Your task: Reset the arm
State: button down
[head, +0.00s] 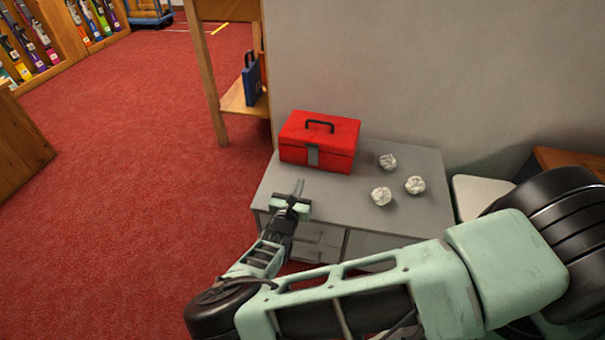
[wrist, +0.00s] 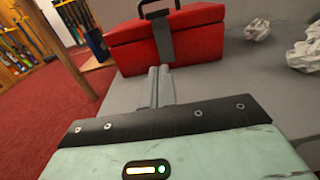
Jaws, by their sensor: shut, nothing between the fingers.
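My gripper (head: 299,187) is at the front left of a grey cabinet top, in front of a closed red toolbox (head: 320,143) with a black handle. Its fingers are shut together with nothing between them; they also show in the wrist view (wrist: 160,80), pointing at the toolbox (wrist: 190,42). A small gap of grey surface shows between the fingertips and the box. My arm reaches in from the right and hides part of the cabinet's front.
The grey cabinet (head: 415,220) bears three crumpled paper balls (head: 381,196) right of the toolbox. A wall stands behind it. A white-topped bin (head: 480,193) is at right. Red carpet at left is clear.

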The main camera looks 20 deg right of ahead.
jog(key=shift+v, duration=0.95)
jog(key=shift+d, duration=0.1)
jog(key=s+a+r+m+g+y, duration=0.1)
jog(key=s+r+m+g, duration=0.2)
jog(key=s+m+g, duration=0.4)
jog(key=s+a+r+m+g+y, duration=0.1)
jog(key=s+r+m+g, duration=0.3)
jog(key=s+m+g, duration=0.25)
jog(key=s+a+r+m+y, duration=0.25)
jog(key=s+r, duration=0.35)
jog(key=r, duration=0.3)
jog(key=s+a+r+m+y, duration=0.2)
jog(key=s+r+y, duration=0.2)
jog(key=s+r, duration=0.3)
jog(key=s+a+r+m+y, duration=0.25)
jog(key=s+r+y, duration=0.2)
jog(key=r, duration=0.55)
notch_tip(320, 180, up, 28)
jog(key=h+p, duration=0.1)
jog(key=p, duration=2.7)
jog(key=shift+s+a, duration=0.15)
jog(key=shift+s, duration=0.15)
